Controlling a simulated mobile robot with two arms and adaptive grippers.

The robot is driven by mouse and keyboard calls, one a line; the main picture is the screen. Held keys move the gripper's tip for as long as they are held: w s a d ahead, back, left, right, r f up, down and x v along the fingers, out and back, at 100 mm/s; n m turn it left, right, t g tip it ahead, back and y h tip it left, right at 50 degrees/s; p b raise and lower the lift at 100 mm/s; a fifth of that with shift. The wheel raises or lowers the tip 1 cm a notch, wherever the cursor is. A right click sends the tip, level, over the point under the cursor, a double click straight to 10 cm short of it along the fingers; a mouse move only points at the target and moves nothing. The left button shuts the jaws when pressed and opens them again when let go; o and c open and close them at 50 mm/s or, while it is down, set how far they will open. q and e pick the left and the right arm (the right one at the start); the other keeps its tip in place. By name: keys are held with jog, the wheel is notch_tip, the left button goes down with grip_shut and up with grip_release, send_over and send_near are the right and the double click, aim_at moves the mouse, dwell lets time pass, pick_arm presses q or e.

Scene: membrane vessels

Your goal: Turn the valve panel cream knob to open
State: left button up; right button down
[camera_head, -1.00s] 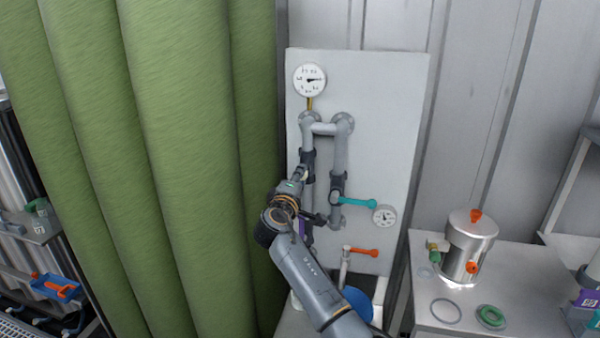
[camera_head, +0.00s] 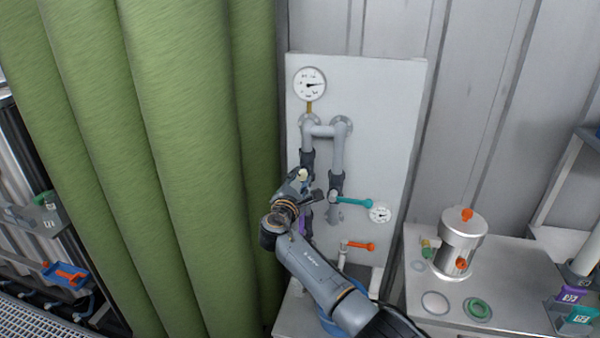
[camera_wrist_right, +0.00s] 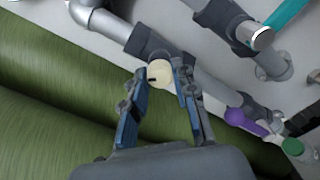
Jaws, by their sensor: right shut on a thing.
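The valve panel (camera_head: 385,110) is a pale upright board with grey pipes. The cream knob (camera_head: 303,174) sits on the left pipe; in the right wrist view the cream knob (camera_wrist_right: 160,72) is round with a dark mark on its left. My right gripper (camera_head: 306,180) is at it, and in the right wrist view the two blue-grey fingers of my right gripper (camera_wrist_right: 161,80) are closed on the knob's sides. The gripper partly hides the knob and pipe in the head view. My left gripper is not in view.
A teal lever (camera_head: 352,201), an orange lever (camera_head: 358,245) and a small gauge (camera_head: 380,212) are right of the gripper. A purple handle (camera_wrist_right: 246,120) lies lower along the pipe. A green curtain (camera_head: 180,170) hangs close on the left. A steel vessel (camera_head: 459,247) stands on the right bench.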

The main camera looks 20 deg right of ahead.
jog(key=n+p, duration=0.2)
jog(key=n, duration=0.1)
jog(key=n+p, duration=0.2)
jog(key=n, duration=0.1)
jog(key=shift+d+r, duration=0.1)
jog(key=shift+r, duration=0.1)
jog(key=shift+f+n+p, duration=0.1)
jog(key=shift+n+p, duration=1.1)
jog(key=shift+n, duration=0.9)
jog(key=c, duration=1.1)
grip_release()
jog(key=shift+f, duration=0.1)
jog(key=shift+o, duration=0.2)
jog(key=shift+s+a, duration=0.3)
jog(key=v, duration=1.1)
